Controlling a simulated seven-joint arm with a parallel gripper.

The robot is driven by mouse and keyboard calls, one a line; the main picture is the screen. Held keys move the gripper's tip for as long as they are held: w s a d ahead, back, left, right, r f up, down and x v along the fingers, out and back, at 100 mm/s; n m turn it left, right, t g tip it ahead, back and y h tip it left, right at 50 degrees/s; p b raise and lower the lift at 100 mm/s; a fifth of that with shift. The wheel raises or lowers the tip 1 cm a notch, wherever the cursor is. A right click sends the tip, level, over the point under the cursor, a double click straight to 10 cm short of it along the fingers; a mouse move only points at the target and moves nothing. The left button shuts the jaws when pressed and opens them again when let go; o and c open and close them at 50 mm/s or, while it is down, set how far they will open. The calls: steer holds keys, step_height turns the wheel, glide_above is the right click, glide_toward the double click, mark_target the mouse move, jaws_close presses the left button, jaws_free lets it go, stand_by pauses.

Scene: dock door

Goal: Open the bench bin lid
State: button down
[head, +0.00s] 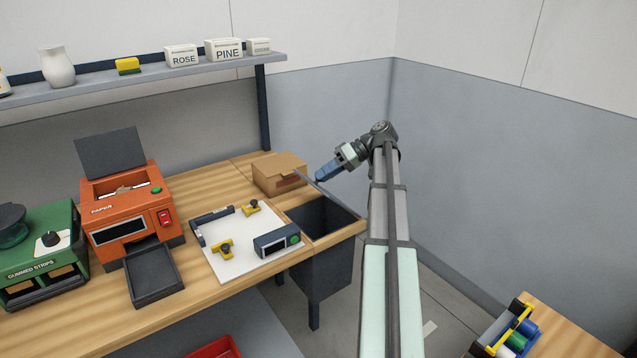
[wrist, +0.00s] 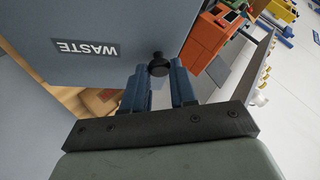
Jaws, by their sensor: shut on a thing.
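The bench bin (head: 322,268) is a dark grey box set into the right end of the bench, and its dark opening shows in the head view. Its lid (head: 330,194) stands raised, seen nearly edge-on as a thin strip. In the wrist view the blue-grey lid (wrist: 110,22) fills the upper left and carries a WASTE label (wrist: 86,48). A black knob (wrist: 158,63) sits near the lid's edge. My gripper (head: 318,180) is at the raised lid, and its blue fingers (wrist: 158,82) are shut on the knob. The exact finger contact is partly hidden.
A cardboard box (head: 279,174) stands just behind the bin. A white board (head: 243,245) with yellow clamps and a small dark device lies left of the opening. An orange paper machine (head: 130,210) stands farther left. The grey wall to the right is clear.

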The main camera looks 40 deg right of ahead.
steer(key=shift+d+r+y, duration=0.35)
steer(key=shift+d+y, duration=0.25)
steer(key=shift+d, duration=0.25)
steer(key=c, duration=0.9)
jaws_free()
